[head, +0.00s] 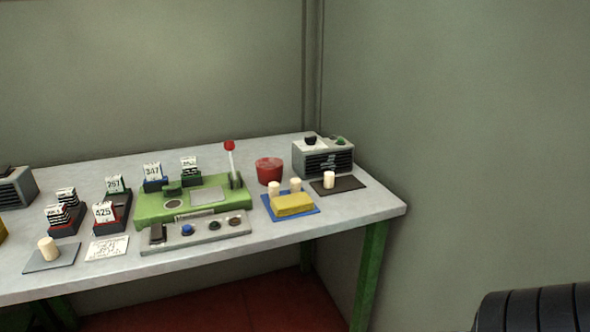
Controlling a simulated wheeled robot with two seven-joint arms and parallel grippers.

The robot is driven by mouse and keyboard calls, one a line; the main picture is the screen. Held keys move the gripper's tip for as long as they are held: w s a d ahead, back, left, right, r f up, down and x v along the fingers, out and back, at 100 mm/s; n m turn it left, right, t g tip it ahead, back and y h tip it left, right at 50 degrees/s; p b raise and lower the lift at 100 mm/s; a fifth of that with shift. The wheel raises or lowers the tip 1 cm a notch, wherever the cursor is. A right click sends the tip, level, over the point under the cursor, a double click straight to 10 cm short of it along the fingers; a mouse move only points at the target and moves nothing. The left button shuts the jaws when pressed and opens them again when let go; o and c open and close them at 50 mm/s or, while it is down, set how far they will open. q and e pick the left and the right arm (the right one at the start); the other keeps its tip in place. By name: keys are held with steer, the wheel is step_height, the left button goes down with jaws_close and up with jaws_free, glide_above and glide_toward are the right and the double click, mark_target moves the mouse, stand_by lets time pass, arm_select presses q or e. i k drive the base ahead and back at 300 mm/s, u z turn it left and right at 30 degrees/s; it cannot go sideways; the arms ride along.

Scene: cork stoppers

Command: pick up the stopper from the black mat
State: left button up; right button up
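A cream-coloured cork stopper (329,179) stands upright on the black mat (350,184) at the right end of the table, in front of a grey vented box. Two similar stoppers stand on a blue mat (268,207), the left one (274,188) and the right one (295,185), behind a yellow block (293,204). Another stopper (48,249) stands on a grey mat (62,262) at the front left. Neither gripper shows in the head view.
The grey table (380,205) ends at a corner by the wall. The grey vented box (322,158) and a red tub (269,171) stand behind the mats. A green device (150,208) with a red-tipped lever (231,158) is left of them. A dark ribbed shape (535,310) fills the lower right corner.

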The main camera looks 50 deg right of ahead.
mark_target(329, 176)
steer(key=i, duration=0.55)
steer(key=z, duration=0.95)
